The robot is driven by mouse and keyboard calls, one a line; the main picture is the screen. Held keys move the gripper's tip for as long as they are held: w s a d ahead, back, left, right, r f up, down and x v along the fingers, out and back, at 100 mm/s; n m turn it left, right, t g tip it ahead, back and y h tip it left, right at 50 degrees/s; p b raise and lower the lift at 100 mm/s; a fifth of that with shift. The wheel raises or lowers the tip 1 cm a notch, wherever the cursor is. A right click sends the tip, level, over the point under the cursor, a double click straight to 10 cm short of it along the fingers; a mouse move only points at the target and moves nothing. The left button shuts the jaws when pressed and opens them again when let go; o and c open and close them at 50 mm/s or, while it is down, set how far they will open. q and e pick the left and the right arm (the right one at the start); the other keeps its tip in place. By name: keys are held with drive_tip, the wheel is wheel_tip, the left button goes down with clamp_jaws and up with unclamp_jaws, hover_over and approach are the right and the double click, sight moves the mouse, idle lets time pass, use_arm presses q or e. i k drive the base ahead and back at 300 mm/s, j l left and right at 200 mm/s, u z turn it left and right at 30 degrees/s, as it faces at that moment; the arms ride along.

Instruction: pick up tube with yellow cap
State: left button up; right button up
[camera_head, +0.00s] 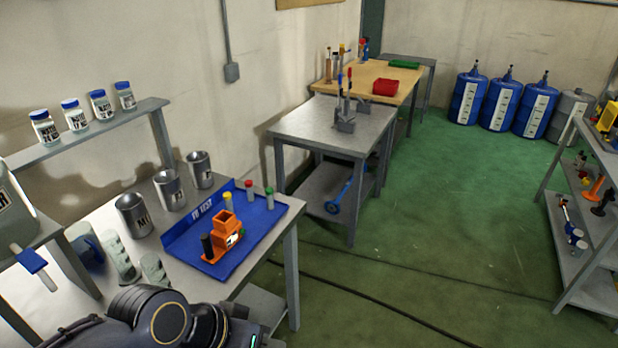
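The tube with the yellow cap (228,200) stands upright on a blue tray (185,243), just behind an orange holder (224,230) that hides its lower part. A red-capped tube (249,190) and a green-capped tube (269,198) stand to its right on the tray. A dark-capped tube (207,247) stands at the left side of the orange holder. Neither gripper shows in the head view. Only a dark part of my own body is visible at the bottom edge, in front of the table.
Steel cups (134,215) stand left of the tray. Clear vessels (118,256) stand nearer the front. A raised shelf (92,133) with labelled jars runs along the wall. Another metal table (310,125) stands beyond, and green floor (440,225) lies open to the right.

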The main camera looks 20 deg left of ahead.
sight(227, 196)
drive_tip(key=i, duration=0.55)
drive_tip(key=i+l, duration=0.15)
drive_tip(key=i, duration=0.4)
drive_tip(key=i+u, duration=0.2)
drive_tip(key=u, duration=0.2)
drive_tip(key=i+l+u, duration=0.15)
drive_tip(key=u, duration=0.25)
drive_tip(key=i+l+u, duration=0.15)
drive_tip(key=u, duration=0.2)
drive_tip(key=i+l+u, duration=0.1)
drive_tip(key=u, duration=0.35)
drive_tip(key=i+l+u, duration=0.15)
drive_tip(key=u, duration=0.3)
drive_tip(key=i+l+u, duration=0.1)
drive_tip(key=u, duration=0.35)
drive_tip(key=l+u, duration=0.25)
drive_tip(key=u, duration=0.2)
drive_tip(key=l+u, duration=0.2)
drive_tip(key=u, duration=0.25)
drive_tip(key=l+u, duration=0.25)
drive_tip(key=u, duration=0.2)
drive_tip(key=l+u, duration=0.7)
drive_tip(key=k+j, duration=0.05)
